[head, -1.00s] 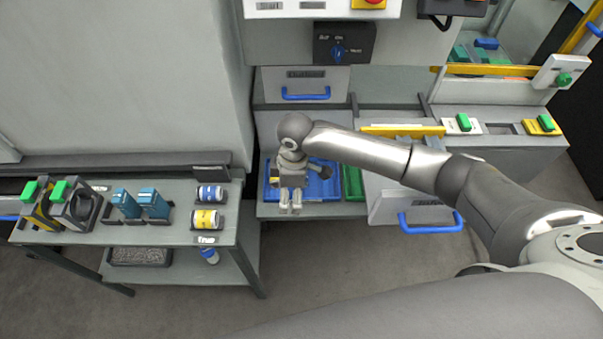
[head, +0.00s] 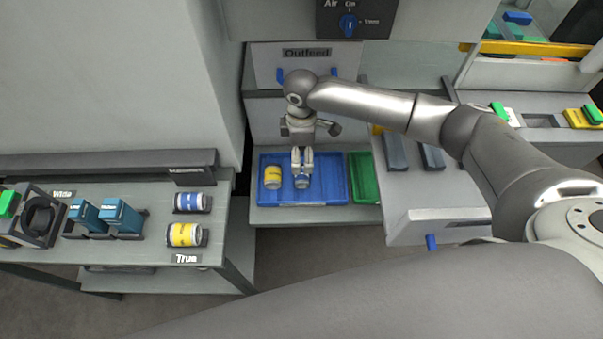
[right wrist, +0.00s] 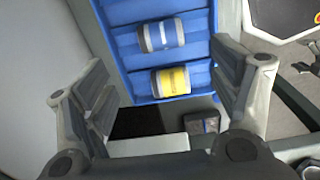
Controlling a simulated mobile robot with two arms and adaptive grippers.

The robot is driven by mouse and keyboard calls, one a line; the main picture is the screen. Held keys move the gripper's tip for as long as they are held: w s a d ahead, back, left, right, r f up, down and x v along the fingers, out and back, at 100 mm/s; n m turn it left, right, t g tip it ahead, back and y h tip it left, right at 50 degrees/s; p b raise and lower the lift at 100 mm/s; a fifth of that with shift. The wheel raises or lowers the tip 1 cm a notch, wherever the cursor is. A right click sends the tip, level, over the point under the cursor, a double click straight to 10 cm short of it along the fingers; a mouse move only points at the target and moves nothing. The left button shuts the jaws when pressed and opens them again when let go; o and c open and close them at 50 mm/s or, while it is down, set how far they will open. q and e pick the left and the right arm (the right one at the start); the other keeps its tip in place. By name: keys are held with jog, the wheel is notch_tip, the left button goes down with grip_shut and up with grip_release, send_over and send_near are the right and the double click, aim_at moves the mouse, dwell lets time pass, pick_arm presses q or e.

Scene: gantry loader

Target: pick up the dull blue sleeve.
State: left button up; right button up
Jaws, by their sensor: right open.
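The dull blue sleeve (head: 302,182), a short cylinder with pale bands, lies in the blue tray (head: 333,193) under the outfeed. It shows more clearly in the right wrist view (right wrist: 160,36). A yellow sleeve (head: 272,177) lies beside it in the same tray, also in the right wrist view (right wrist: 171,81). My right gripper (head: 302,172) points down over the dull blue sleeve and partly hides it in the head view. Its fingers (right wrist: 163,95) are spread wide, with nothing between them. My left gripper is not in view.
On the left bench (head: 150,256), a brighter blue sleeve (head: 190,202) and another yellow sleeve (head: 184,235) sit in holders. A grey wall stands left of the tray.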

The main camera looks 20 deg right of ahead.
send_over(302, 173)
notch_tip(302, 173, down, 5)
jog(key=shift+r, duration=0.2)
jog(key=shift+f, duration=3.1)
jog(key=c, duration=1.3)
